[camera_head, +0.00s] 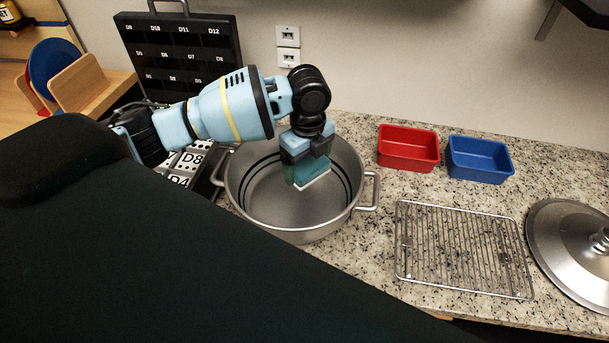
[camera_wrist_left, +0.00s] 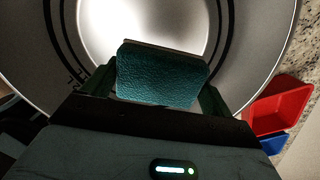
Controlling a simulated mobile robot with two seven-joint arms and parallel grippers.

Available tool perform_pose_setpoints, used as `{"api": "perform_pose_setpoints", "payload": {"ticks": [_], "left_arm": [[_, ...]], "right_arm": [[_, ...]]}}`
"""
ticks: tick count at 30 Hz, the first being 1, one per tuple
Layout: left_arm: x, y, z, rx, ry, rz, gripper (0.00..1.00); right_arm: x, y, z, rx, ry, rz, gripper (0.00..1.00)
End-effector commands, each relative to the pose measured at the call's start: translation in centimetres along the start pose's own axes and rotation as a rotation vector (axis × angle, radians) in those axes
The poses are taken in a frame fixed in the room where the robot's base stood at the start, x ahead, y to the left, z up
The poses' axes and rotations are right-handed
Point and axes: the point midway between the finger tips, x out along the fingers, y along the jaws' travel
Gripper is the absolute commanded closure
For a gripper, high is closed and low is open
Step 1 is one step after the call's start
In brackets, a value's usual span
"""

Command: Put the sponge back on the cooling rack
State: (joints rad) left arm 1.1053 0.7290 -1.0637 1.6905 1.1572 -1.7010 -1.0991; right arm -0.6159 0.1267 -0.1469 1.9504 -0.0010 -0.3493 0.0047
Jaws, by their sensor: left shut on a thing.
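A teal sponge (camera_head: 311,174) with a pale underside is held over the stockpot (camera_head: 262,205). It also shows in the left wrist view (camera_wrist_left: 160,75), between the two fingers. My left gripper (camera_head: 306,168) is shut on the sponge, pointing down within the pot's opening. How far the sponge is above the pot's floor I cannot tell. The wire cooling rack (camera_head: 462,246) lies bare on the counter to the right of the pot. My right gripper is not in view.
A red bin (camera_head: 408,160) and a blue bin (camera_head: 480,170) stand behind the rack. A metal lid (camera_head: 578,245) lies to the rack's right. The pot's right handle (camera_head: 370,190) sticks out toward the rack. A black labelled organiser (camera_head: 180,55) stands at the back left.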

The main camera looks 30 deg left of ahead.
Motion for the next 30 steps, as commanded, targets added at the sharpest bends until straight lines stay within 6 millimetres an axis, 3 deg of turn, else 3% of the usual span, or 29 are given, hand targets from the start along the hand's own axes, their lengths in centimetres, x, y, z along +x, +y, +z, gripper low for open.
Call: {"api": "perform_pose_setpoints", "payload": {"ticks": [30], "left_arm": [[-4.4, 5.2, -5.2, -1.628, 0.004, -0.001, 0.36]], "right_arm": [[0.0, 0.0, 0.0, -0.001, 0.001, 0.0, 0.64]]}}
